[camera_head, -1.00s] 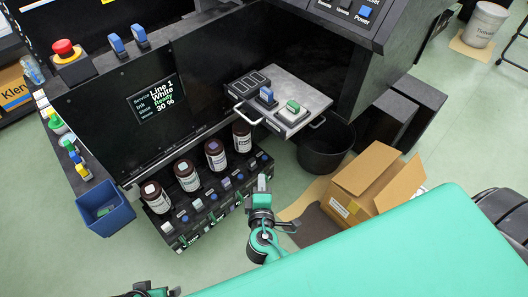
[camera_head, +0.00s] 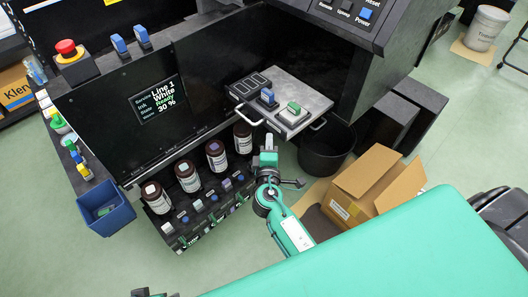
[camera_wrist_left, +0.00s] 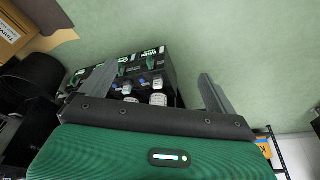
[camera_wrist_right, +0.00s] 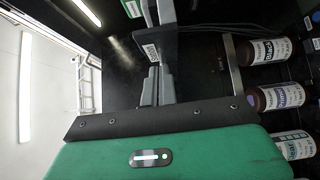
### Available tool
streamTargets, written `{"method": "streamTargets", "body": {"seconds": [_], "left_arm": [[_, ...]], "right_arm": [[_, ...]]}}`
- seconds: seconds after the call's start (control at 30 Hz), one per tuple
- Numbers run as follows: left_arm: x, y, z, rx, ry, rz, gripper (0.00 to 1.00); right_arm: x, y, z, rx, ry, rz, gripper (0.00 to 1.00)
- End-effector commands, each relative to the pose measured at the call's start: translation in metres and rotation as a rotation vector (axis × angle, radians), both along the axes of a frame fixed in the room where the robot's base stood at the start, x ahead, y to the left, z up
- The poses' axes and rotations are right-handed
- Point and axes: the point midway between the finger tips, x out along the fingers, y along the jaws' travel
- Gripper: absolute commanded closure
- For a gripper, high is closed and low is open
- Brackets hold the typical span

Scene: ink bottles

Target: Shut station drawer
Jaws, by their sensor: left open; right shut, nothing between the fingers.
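The station drawer (camera_head: 312,97) is a grey tray pulled out from the dark machine, with a blue-topped block (camera_head: 267,97) and a green-topped block (camera_head: 292,111) on it. Metal handles show at its front left and right. My right gripper (camera_head: 269,137) is shut and empty, just in front of and below the drawer's front edge. In the right wrist view, its closed fingers (camera_wrist_right: 157,78) point toward a dark plate with a white label; whether they touch cannot be told. My left gripper (camera_wrist_left: 158,85) is open and empty in the left wrist view; little of it shows in the head view.
Brown bottles (camera_head: 216,155) stand in a row on a low rack left of my right gripper. A black bin (camera_head: 325,150) and open cardboard box (camera_head: 372,185) stand to the right. A blue bin (camera_head: 105,211) hangs at left.

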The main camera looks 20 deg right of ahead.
Motion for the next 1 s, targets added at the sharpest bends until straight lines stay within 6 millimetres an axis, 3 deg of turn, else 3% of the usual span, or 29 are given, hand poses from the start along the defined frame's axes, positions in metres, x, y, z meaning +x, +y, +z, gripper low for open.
{"method": "streamTargets", "body": {"seconds": [0.2,0.73,0.87,1.0], "left_arm": [[0.000,0.000,-0.008,0.002,0.009,0.000,0.07],[0.001,0.000,-0.008,0.001,0.008,0.000,0.07],[0.001,0.000,-0.008,0.001,0.008,0.000,0.07],[0.001,0.000,-0.008,0.001,0.007,0.000,0.07]], "right_arm": [[0.006,-0.017,0.001,-0.001,-0.002,0.000,1.00],[0.009,-0.024,0.001,-0.001,-0.002,0.000,1.00],[0.014,-0.038,0.001,-0.001,-0.002,0.000,1.00],[0.023,-0.064,0.001,-0.004,-0.003,-0.001,1.00]]}}
